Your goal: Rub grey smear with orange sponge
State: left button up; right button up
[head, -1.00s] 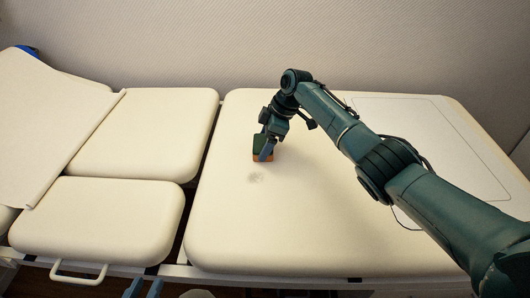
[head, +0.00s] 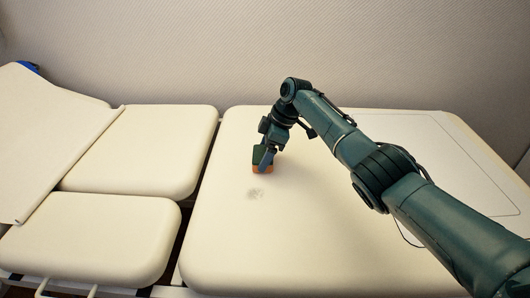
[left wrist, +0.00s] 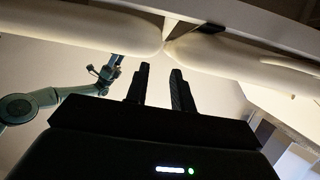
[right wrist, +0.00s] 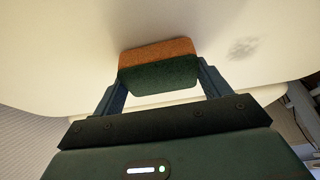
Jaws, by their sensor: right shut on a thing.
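The orange sponge (right wrist: 158,52) has a dark green layer and is held crosswise between the fingers of my right gripper (right wrist: 160,85). In the head view the sponge (head: 262,169) is low over the large cream pad (head: 225,245), its orange side down; I cannot tell whether it touches. The grey smear (head: 255,194) is a faint patch on that pad, just nearer than the sponge and apart from it. The smear also shows in the right wrist view (right wrist: 243,48). My left gripper (left wrist: 158,75) is open and empty below the couch's edge; it is outside the head view.
Smaller cream pads (head: 140,150) and a draped white sheet (head: 50,135) lie to the left. A thin outlined rectangular sheet (head: 440,150) lies on the large pad at right, partly behind my right arm. A plain wall (head: 250,50) closes the back. The pad around the smear is clear.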

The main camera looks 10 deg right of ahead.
jog(key=shift+r+p, duration=2.3)
jog(key=shift+r, duration=0.6)
notch_tip(320, 180, up, 3)
jog(key=p, duration=0.3)
jog(key=shift+f, duration=0.1)
